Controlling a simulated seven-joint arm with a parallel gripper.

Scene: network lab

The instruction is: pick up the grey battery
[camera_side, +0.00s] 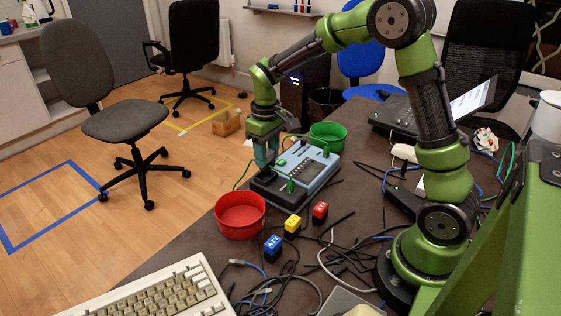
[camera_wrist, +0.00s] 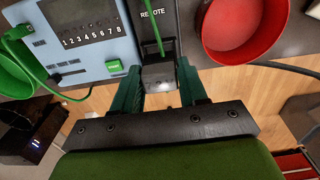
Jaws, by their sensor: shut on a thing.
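My gripper (camera_side: 265,163) points down over the back left end of the blue-grey device, beside its black section. Its green-teal fingers also show in the wrist view (camera_wrist: 159,82), closed on a small dark grey block, which I take to be the grey battery (camera_wrist: 158,72). The block sits between the fingers, right at the edge of the black part marked "REMOTE". I cannot tell whether it touches the device. In the side view the fingers hide it.
The blue-grey device (camera_side: 312,170) has green cables and a black front section (camera_side: 272,193). A red bowl (camera_side: 240,224) stands in front, a green bowl (camera_side: 328,139) behind. Blue (camera_side: 272,247), yellow (camera_side: 292,225) and red (camera_side: 320,211) blocks lie near loose cables. A keyboard (camera_side: 165,295) is at the front.

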